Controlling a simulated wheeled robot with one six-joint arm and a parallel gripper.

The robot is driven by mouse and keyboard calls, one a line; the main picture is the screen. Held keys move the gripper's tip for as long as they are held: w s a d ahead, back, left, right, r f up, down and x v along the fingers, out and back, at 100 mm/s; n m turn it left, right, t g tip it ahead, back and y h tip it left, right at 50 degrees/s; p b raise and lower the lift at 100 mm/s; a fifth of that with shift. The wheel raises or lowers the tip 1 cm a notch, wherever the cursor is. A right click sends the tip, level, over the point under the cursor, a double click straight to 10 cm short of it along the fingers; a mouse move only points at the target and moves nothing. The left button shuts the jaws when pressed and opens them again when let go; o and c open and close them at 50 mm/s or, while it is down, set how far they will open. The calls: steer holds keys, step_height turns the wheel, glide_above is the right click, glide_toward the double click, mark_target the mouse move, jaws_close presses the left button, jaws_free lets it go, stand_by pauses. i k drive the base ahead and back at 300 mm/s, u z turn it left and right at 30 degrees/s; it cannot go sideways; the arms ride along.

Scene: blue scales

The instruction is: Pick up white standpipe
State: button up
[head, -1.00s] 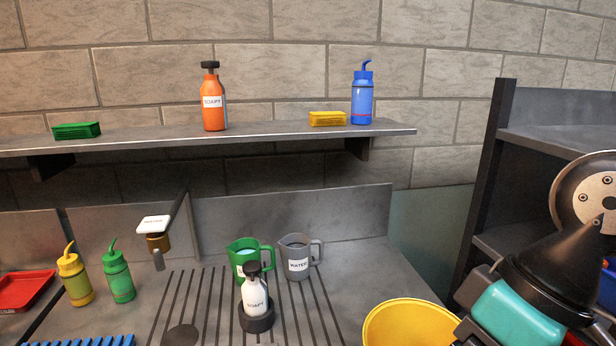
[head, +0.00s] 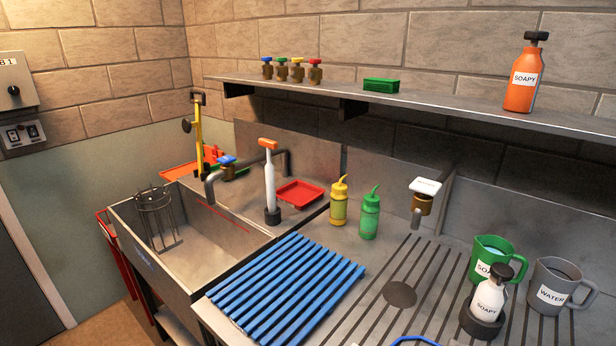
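The white standpipe (head: 270,187) stands upright in the head view, left of the middle. It is a slim white tube with an orange T-shaped top, and its foot sits in a small black holder (head: 273,215). It stands by the sink's right side, just left of a red tray (head: 300,193). My gripper is not in view.
The steel sink (head: 190,265) holds a wire basket (head: 157,215). A grey faucet (head: 215,190) arches behind the standpipe. A blue slatted mat (head: 285,285) lies in front. Yellow (head: 339,203) and green (head: 370,217) bottles stand to the right, below a shelf (head: 440,102).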

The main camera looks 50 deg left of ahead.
mark_target(270, 168)
steer(key=u, duration=2.45)
steer(key=k, duration=1.3)
steer(key=u, duration=0.95)
steer(key=i, duration=3.05)
steer(key=z, duration=1)
steer(key=i, duration=0.9)
steer(key=z, duration=1)
